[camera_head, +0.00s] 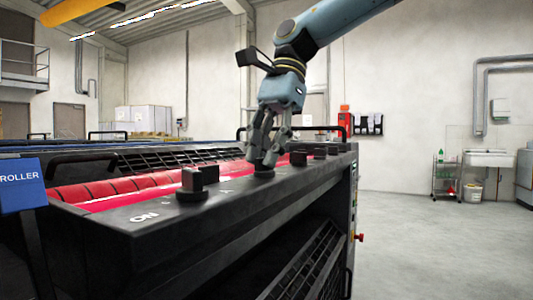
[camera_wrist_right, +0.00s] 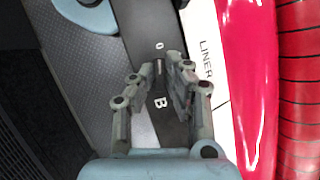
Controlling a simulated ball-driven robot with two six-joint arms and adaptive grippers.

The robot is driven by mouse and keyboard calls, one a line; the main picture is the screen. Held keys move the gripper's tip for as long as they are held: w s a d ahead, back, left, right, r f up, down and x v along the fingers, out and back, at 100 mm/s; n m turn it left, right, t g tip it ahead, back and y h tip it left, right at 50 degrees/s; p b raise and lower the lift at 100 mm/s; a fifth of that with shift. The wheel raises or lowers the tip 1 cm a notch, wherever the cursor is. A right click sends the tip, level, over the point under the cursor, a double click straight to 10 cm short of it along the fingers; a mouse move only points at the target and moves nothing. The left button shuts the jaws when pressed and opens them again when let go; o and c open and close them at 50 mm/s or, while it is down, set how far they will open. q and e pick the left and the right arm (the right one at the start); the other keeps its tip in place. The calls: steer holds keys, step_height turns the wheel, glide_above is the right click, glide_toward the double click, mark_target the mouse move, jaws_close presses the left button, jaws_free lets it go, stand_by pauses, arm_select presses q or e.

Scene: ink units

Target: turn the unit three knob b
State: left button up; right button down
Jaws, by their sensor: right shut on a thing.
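My right gripper (camera_head: 264,161) reaches down from above onto a dark knob on the top panel of the black ink unit (camera_head: 235,194). Its fingers are shut on knob b, whose dark round base (camera_head: 264,173) shows below the fingertips. In the right wrist view the fingertips (camera_wrist_right: 161,72) close from both sides around the knob, and a white letter B (camera_wrist_right: 160,102) and a small 0 mark lie on the dark panel beside it. The fingers hide most of the knob, so its exact angle is hard to tell. My left gripper is not in view.
Another knob (camera_head: 191,184) stands nearer on the panel, and a dark knob (camera_head: 298,158) stands just beyond my gripper. Red rollers (camera_head: 110,190) run along the unit's left. A blue sign (camera_head: 22,185) is at the left edge. The floor (camera_head: 430,235) at the right is clear.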

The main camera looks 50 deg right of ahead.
steer(key=shift+s+a+f, duration=0.1)
steer(key=shift+s+f, duration=0.05)
steer(key=shift+f, duration=0.05)
steer(key=c, duration=1.4)
jaws_free()
steer(key=shift+r, duration=0.1)
steer(key=v, duration=1.2)
